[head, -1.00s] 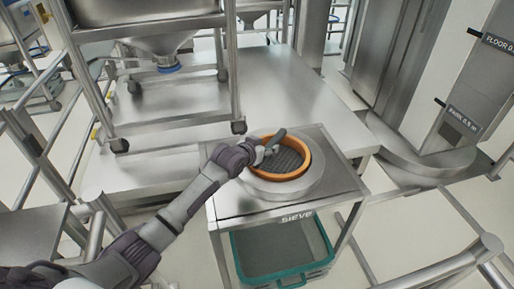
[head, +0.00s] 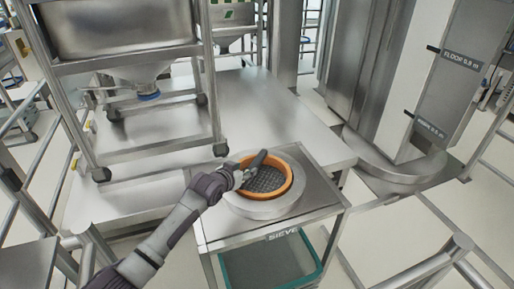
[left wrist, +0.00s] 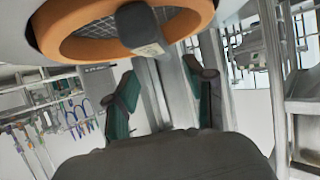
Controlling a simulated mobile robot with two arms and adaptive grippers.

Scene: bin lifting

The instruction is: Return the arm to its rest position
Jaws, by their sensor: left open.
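My left arm comes in from the lower left of the head view, and its gripper (head: 243,176) is at the left rim of the orange sieve ring (head: 289,185). A dark grey bar-like tool (head: 258,158) lies over the ring's far left side, close to the gripper. In the left wrist view the two fingers with teal pads stand apart with nothing between them (left wrist: 163,88). The orange ring (left wrist: 75,45) and the grey tool (left wrist: 140,28) show above the fingers there. My right gripper is in neither view.
The ring sits on a round metal base (head: 262,210) on a steel stand marked SIEVE (head: 320,198). A teal-rimmed bin (head: 270,262) is underneath. A steel table (head: 270,115) and a wheeled hopper frame (head: 215,105) stand behind. A column (head: 365,75) is at right.

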